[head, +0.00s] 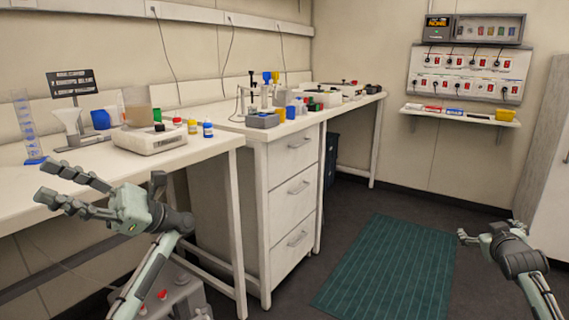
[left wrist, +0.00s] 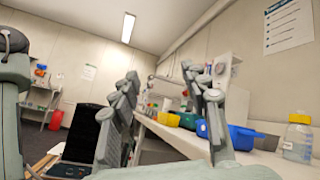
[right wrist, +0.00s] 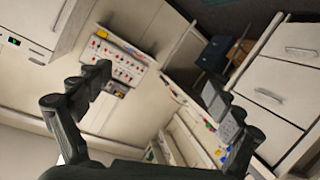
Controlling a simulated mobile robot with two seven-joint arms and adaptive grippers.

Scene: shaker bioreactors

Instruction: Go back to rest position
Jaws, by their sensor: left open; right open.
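My left gripper (head: 62,186) is open and empty at the left of the head view, in front of the near bench's edge. Its spread fingers also show in the left wrist view (left wrist: 165,95), with bench items behind them. My right gripper (head: 487,229) is at the far right of the head view, over the floor and apart from any furniture. In the right wrist view its two fingers (right wrist: 160,95) stand wide apart with nothing between them.
The near bench (head: 190,150) carries a white device (head: 150,139), small bottles and a graduated cylinder (head: 25,125). A drawer cabinet (head: 293,190) stands beyond it. A green mat (head: 385,270) lies on open floor. A wall shelf (head: 460,117) and a pale cabinet (head: 545,170) are at the right.

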